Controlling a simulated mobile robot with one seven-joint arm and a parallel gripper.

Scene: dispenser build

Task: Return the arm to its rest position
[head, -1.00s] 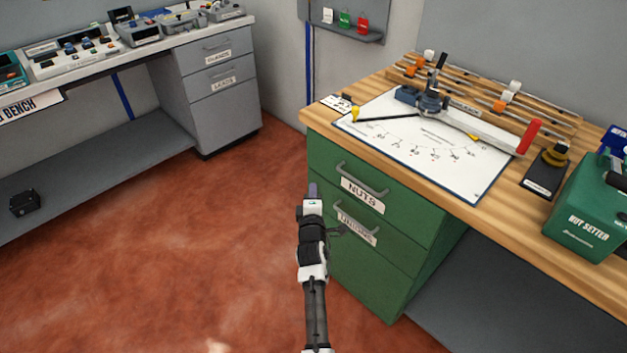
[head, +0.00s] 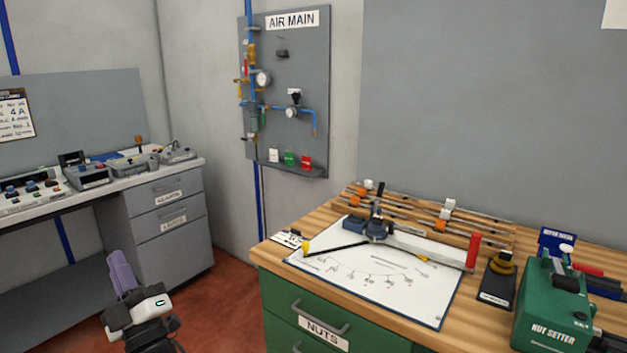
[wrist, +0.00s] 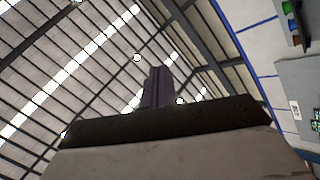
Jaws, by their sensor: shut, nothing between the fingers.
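My arm rises from the bottom left of the head view, with my gripper (head: 122,272) at its end. The gripper points upward over the red floor, in front of the grey bench and left of the green drawer unit. Its purple-grey fingers are together and hold nothing. In the wrist view the closed fingers (wrist: 157,88) stand up against the ceiling, with no object at the tips. The lower arm is cut off by the bottom edge of the head view.
The wooden bench (head: 470,305) with green drawers (head: 285,310) stands at right, bearing a white diagram sheet (head: 395,290) and a green nut setter (head: 550,310). A grey bench (head: 170,215) is at left. The air main panel (head: 318,100) hangs behind. Red floor (head: 225,310) lies between.

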